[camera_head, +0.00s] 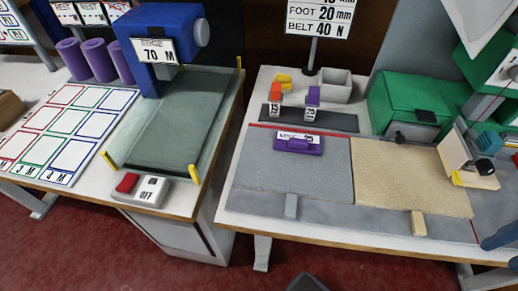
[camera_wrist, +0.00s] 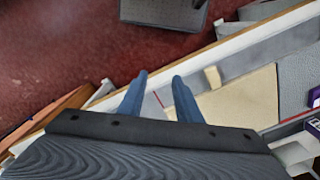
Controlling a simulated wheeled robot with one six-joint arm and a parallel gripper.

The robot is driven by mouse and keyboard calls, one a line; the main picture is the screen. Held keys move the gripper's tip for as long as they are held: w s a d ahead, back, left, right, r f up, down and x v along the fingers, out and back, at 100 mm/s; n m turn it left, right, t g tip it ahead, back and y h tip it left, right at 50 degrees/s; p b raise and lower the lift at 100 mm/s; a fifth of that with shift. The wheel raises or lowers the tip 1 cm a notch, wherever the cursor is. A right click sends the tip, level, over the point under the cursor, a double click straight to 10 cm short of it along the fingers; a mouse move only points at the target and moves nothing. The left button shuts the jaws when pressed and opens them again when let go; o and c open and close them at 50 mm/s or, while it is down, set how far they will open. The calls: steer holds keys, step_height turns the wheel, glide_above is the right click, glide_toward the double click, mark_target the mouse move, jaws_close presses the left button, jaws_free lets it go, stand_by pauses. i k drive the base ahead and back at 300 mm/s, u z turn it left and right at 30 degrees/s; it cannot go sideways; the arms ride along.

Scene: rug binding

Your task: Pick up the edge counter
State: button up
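The edge counter appears to be the purple block (camera_head: 298,147) with a white label on top reading EDGE and a number, partly hard to read. It lies flat on the grey mat (camera_head: 262,178) of the right table. A purple piece at the right edge of the wrist view (camera_wrist: 314,97) looks like the same block, mostly cut off. My gripper (camera_wrist: 160,76) is open and empty, its two blue fingers apart above the right table's front edge. In the head view only bits of blue finger (camera_head: 500,238) show at the right edge, well right of the block.
A beige mat (camera_head: 405,178) lies right of the grey mat. A grey bin (camera_head: 335,84) stands at the back. A blue machine (camera_head: 160,40) stands on the left table.

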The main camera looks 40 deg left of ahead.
mark_target(286, 141)
steer(key=u, duration=1.6)
steer(key=i, duration=0.35)
steer(key=u, duration=0.7)
